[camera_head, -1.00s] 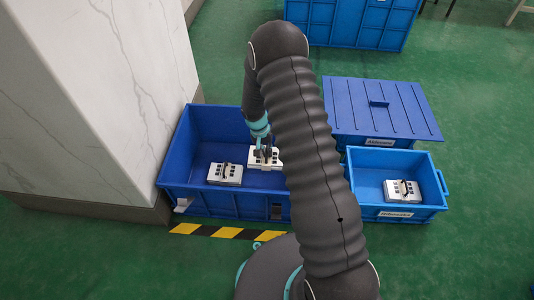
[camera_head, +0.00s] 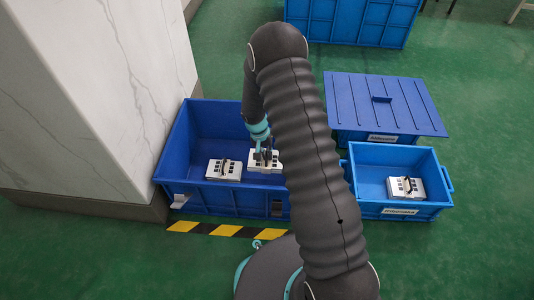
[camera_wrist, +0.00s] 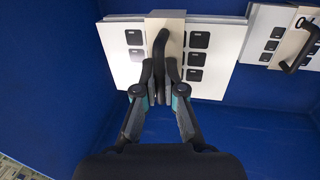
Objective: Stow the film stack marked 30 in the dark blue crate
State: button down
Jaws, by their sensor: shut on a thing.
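A white film stack (camera_head: 263,168) with dark keypad squares and a black handle hangs from my gripper (camera_head: 266,155), within the outline of the dark blue crate (camera_head: 172,172) at left. The wrist view shows my gripper (camera_wrist: 161,94) shut on the handle, with the stack (camera_wrist: 218,60) beyond the fingertips. My arm covers the crate's right end. A similar second stack (camera_head: 223,170) lies on the crate floor, left of the held one; it also shows at the wrist view's upper right (camera_wrist: 262,30). I cannot read a 30 on either stack.
A lighter blue crate (camera_head: 440,208) at right holds a third stack (camera_head: 405,188). Behind it stands a lidded blue box (camera_head: 350,108). A white marbled pillar (camera_head: 95,90) stands close to the dark blue crate's left side. Yellow-black floor tape (camera_head: 205,229) runs in front.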

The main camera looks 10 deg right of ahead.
jog(key=shift+f+b, duration=1.1)
jog(key=shift+f, duration=3.2)
jog(key=shift+f, duration=0.4)
jog(key=c, duration=1.2)
grip_release()
jog(key=r, duration=0.4)
jog(key=a+r, duration=0.1)
jog(key=r, duration=0.3)
jog(key=a+r, duration=0.1)
jog(key=r, duration=0.2)
jog(key=shift+w+a+r, duration=0.1)
jog(key=shift+w+r, duration=0.3)
jog(key=shift+r, duration=0.1)
